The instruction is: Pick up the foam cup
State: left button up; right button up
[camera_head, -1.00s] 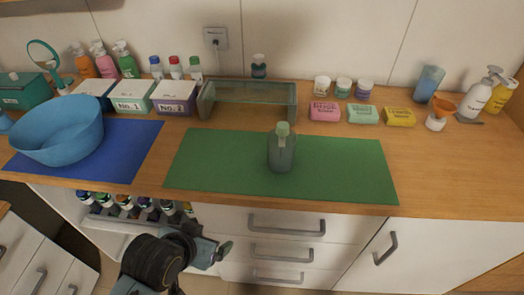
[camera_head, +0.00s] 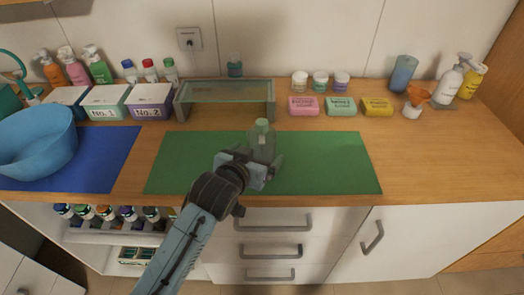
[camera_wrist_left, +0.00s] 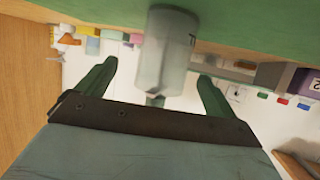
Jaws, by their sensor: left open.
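A translucent grey-green bottle (camera_head: 263,143) with a pale green top stands upright on the green mat (camera_head: 335,165). I cannot tell whether it is what the task calls the foam cup; a plain blue cup (camera_head: 403,75) stands at the back right. My left gripper (camera_head: 264,174) is at the near side of the bottle and hides its lower part. In the left wrist view, the open left gripper (camera_wrist_left: 158,76) has one finger on each side of the bottle (camera_wrist_left: 163,50), with gaps showing on both sides. My right gripper is not in view.
A glass-topped stand (camera_head: 226,92) is behind the mat. Boxes No. 1 (camera_head: 103,112) and No. 2 (camera_head: 150,108) and a blue basin (camera_head: 35,145) are at left. Soap packs, including a yellow one (camera_head: 377,106), lie at back right. The mat's right part is clear.

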aim_at(262, 121)
pick_arm(q)
jog(key=shift+a+b+x, duration=0.1)
jog(key=shift+b+x, duration=0.1)
jog(key=shift+x, duration=1.3)
jog(key=shift+a+b+x, duration=0.15)
jog(key=shift+b+x, duration=0.05)
jog(key=shift+x, duration=1.35)
jog(key=shift+w+r, duration=0.1)
jog(key=shift+w, duration=0.05)
jog(key=c, duration=1.3)
jog(key=shift+r, duration=0.1)
jog(key=shift+r+p, duration=0.7)
jog(key=shift+r, duration=4.25)
